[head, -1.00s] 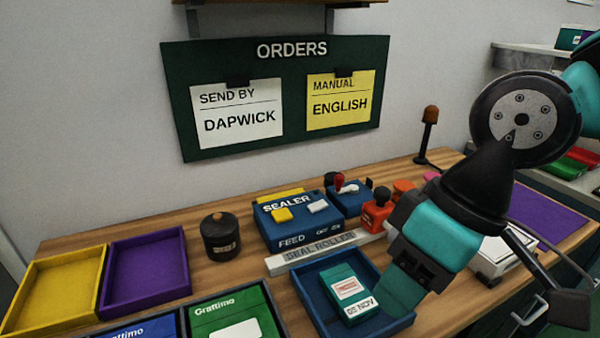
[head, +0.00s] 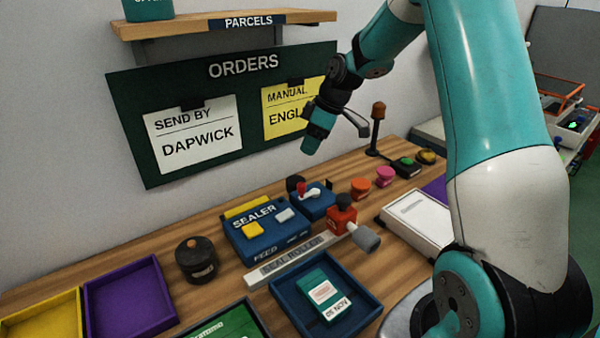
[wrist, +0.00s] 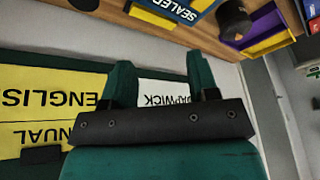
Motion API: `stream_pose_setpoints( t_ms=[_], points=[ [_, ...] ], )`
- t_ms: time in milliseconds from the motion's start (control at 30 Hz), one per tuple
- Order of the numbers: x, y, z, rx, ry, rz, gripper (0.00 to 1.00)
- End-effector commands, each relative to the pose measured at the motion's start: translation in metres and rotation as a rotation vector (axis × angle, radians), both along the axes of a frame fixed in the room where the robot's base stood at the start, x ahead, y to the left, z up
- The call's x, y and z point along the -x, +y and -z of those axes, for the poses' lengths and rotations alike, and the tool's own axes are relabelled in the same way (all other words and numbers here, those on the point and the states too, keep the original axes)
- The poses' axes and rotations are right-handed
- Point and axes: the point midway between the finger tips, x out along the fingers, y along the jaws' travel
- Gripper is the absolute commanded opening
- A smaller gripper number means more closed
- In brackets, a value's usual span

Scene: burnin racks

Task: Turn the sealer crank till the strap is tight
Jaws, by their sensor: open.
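The blue sealer (head: 265,235) stands on the bench with a yellow and a pale button on top. The seal roller (head: 297,260) lies along its front. A grey knob (head: 365,238) sticks out near the roller's right end, beside a red block (head: 342,218); I cannot tell surely that it is the crank. No strap can be made out clearly. My gripper (head: 314,142) is raised in front of the orders board, above and apart from the sealer. In the wrist view, my gripper's fingers (wrist: 160,82) are apart with nothing between them.
A blue tray (head: 353,318) holding a green box (head: 324,297) sits in front of the roller. A dark pot (head: 196,260) stands left of the sealer. A white case (head: 418,222) lies to the right. The orders board (head: 128,110) is close behind my gripper.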

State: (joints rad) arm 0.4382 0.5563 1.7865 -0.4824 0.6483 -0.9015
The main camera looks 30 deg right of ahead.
Motion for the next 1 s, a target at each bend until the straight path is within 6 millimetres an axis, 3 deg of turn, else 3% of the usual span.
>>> stream_pose_setpoints(
  t_ms=[33, 100, 233, 467, 800, 1000],
  points=[
    [-0.006, -0.023, 0.003, 0.006, -0.009, 0.000, 0.54],
    [-0.010, -0.044, 0.010, 0.016, -0.023, -0.010, 0.54],
    [-0.015, -0.058, 0.021, 0.025, -0.036, -0.021, 0.54],
    [-0.024, -0.047, 0.055, 0.026, -0.034, -0.026, 0.54],
    [-0.044, -0.024, 0.126, 0.026, -0.034, -0.026, 0.54],
    [-0.054, -0.015, 0.160, 0.027, -0.035, -0.024, 0.54]
  ],
)
